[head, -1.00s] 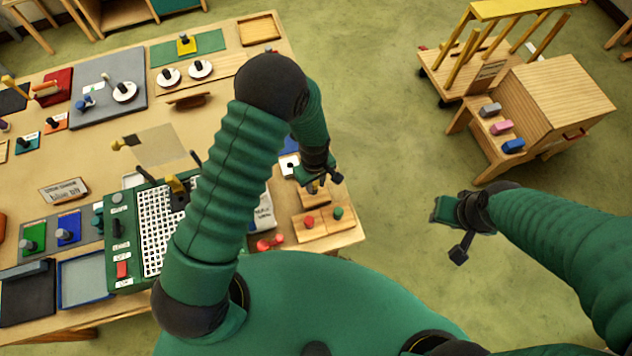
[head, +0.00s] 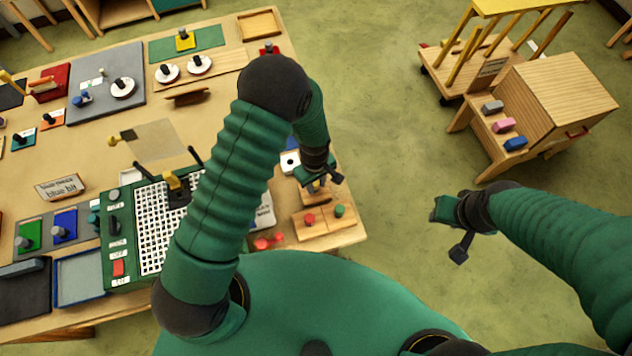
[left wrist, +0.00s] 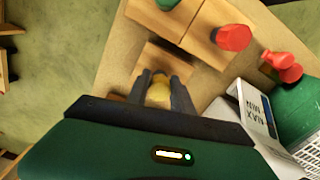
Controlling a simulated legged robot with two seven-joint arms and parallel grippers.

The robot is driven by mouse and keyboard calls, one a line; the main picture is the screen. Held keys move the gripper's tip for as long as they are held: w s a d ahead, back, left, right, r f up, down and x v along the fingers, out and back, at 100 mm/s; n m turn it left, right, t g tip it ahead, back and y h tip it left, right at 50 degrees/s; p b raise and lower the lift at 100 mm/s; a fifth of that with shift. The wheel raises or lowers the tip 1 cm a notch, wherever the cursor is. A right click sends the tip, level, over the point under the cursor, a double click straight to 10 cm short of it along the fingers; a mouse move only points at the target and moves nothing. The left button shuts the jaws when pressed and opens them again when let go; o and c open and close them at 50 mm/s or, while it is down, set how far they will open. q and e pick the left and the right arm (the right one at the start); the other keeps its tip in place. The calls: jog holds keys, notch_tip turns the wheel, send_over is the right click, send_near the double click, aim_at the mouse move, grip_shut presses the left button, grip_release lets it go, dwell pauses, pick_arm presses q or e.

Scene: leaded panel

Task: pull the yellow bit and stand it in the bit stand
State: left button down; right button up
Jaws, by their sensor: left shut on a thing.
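My left gripper (head: 321,180) hangs over the near right corner of the workbench. In the left wrist view its two dark fingers (left wrist: 160,92) are shut on the yellow bit (left wrist: 158,91), whose rounded yellow top shows between them. A small wooden block (left wrist: 152,62) lies just beyond the fingers; I cannot tell whether the bit still sits in wood. Beside it are wooden blocks with a red knob (head: 309,220) and a green knob (head: 339,211). I cannot pick out the bit stand with certainty. My right gripper (head: 455,228) is off the bench over the floor, its fingers apart and empty.
A green machine with a white grid (head: 160,230) stands left of my left arm. A red object (head: 268,241) lies near the blocks. A card (head: 62,187) reads "blue bit".

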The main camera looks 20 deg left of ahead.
pick_arm(q)
jog(key=c, duration=1)
grip_release()
jog(key=shift+c, duration=0.2)
notch_tip(320, 180, up, 17)
jog(key=b, duration=0.3)
jog(key=shift+w+f, duration=0.15)
jog(key=shift+a, duration=0.1)
